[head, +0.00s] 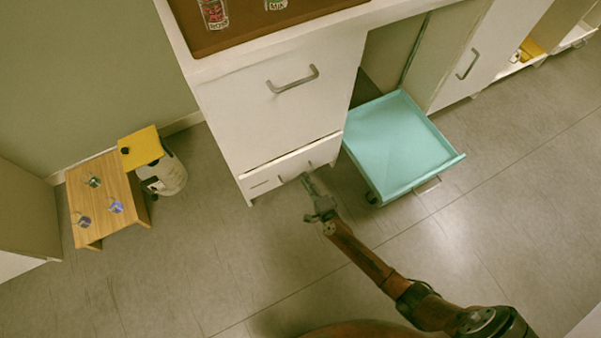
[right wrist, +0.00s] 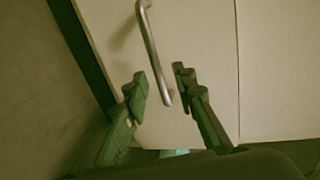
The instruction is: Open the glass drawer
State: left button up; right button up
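A white cabinet (head: 285,110) stands at the top centre, with a large front panel that has a metal bar handle (head: 292,82). Below it is a low drawer front (head: 265,180), whose top edge seems to stand slightly out. No label shows which is the glass drawer. My right gripper (head: 306,182) is right in front of the low front and hides part of it. In the right wrist view, a metal bar handle (right wrist: 149,45) on a pale panel (right wrist: 205,60) runs down between the fingers of my open right gripper (right wrist: 162,88). Contact is not clear. My left gripper is not in view.
A teal open tray or drawer (head: 400,145) with a handle juts out to the right. A wooden stand (head: 98,180) with glasses and a white bin (head: 168,178) are at the left. A brown tray (head: 255,30) lies on the counter. Front floor is clear.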

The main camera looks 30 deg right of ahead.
jog(key=shift+b+x, duration=0.6)
jog(key=shift+x, duration=1.35)
jog(key=shift+c, duration=0.4)
jog(key=shift+f, duration=0.1)
grip_shut()
jog(key=shift+d, duration=0.1)
